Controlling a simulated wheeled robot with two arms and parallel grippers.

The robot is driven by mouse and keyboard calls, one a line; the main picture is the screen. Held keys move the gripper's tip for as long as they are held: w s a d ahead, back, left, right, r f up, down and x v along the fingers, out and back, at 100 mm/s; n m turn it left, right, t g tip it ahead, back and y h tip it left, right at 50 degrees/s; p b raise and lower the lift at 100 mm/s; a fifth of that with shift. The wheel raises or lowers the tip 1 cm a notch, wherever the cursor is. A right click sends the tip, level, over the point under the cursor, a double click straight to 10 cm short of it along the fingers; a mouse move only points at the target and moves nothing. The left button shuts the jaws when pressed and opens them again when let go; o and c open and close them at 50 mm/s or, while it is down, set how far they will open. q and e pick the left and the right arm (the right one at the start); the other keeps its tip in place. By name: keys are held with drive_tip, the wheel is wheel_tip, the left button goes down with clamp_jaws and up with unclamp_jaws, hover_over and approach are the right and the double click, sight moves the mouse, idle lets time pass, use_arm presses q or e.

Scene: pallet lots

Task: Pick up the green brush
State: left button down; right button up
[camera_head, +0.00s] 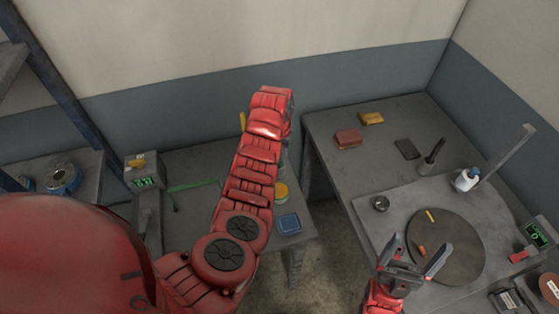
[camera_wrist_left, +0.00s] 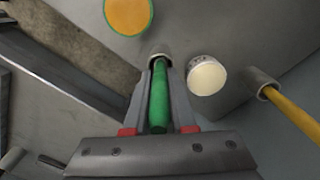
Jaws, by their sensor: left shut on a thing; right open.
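In the left wrist view, the green brush (camera_wrist_left: 159,105) shows as a green handle lying between the two fingers of my left gripper (camera_wrist_left: 161,78), which is shut on it. The handle's far end meets a grey cylindrical collar or cup (camera_wrist_left: 160,51); I cannot tell whether it is still seated there. In the head view, my left arm reaches over the left bench and hides its gripper and most of the brush. My right gripper (camera_head: 420,248) is open and empty, above the round disc (camera_head: 455,258) on the right bench.
A yellow handle (camera_wrist_left: 295,113) in a similar grey collar, a white round container (camera_wrist_left: 206,76) and an orange-topped one (camera_wrist_left: 128,15) are near the left gripper. A blue item (camera_head: 288,223) lies on the left bench. Red (camera_head: 348,138) and yellow (camera_head: 371,118) blocks lie on the right bench.

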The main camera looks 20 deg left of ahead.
idle(0.3)
use_arm(q)
wheel_tip(320, 180, up, 2)
drive_tip(key=shift+b, duration=0.6)
wheel_tip(320, 180, up, 7)
drive_tip(key=shift+r, duration=0.55)
